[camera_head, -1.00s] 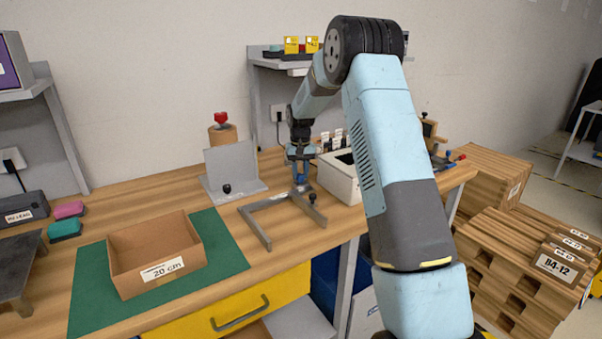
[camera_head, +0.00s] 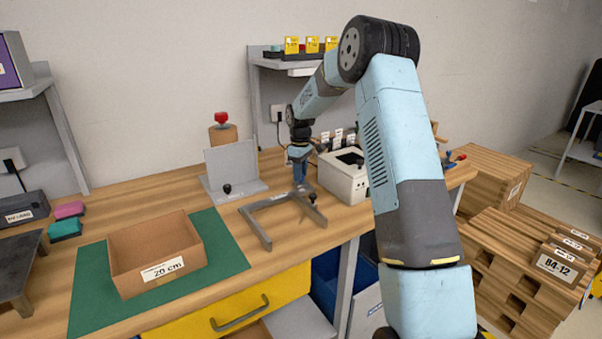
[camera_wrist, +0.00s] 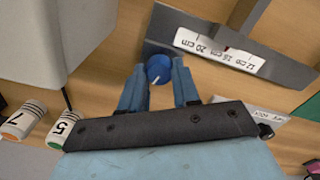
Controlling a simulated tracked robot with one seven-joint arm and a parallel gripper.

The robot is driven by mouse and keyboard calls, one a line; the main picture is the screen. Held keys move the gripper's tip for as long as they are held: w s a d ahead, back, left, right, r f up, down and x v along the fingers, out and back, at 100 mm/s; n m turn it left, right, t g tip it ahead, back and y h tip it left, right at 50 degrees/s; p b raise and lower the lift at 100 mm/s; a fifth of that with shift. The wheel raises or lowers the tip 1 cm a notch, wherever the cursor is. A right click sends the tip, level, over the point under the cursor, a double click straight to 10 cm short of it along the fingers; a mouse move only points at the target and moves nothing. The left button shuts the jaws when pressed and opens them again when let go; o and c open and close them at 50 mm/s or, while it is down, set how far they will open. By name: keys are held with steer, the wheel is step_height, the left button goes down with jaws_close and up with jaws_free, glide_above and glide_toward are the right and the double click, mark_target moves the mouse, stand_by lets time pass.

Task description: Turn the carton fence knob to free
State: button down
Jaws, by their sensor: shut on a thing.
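The blue round knob (camera_wrist: 159,68) with a white pointer line shows in the wrist view, between the two blue fingers of my gripper (camera_wrist: 160,75). My gripper is shut on it. The pointer line slants toward the lower left of that view. A grey metal fence plate (camera_wrist: 285,72) with a white 12, 16, 20 cm scale lies beside the knob. In the head view my gripper (camera_head: 300,175) points down at the back end of a grey U-shaped frame (camera_head: 258,232) on the bench; the knob is too hidden there to make out.
A white box (camera_head: 342,180) stands just right of my gripper. A grey upright plate (camera_head: 231,165) with a black knob stands to its left. An open carton (camera_head: 125,270) marked 20 cm sits on a green mat (camera_head: 228,258). Numbered cylinders (camera_wrist: 25,118) show in the wrist view.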

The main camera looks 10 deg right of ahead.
steer(key=shift+w+d+r+n, duration=0.1)
steer(key=shift+w+n, duration=0.05)
steer(key=shift+n, duration=0.75)
steer(key=c, duration=0.8)
jaws_free()
step_height(320, 180, up, 14)
steer(key=shift+f, duration=0.25)
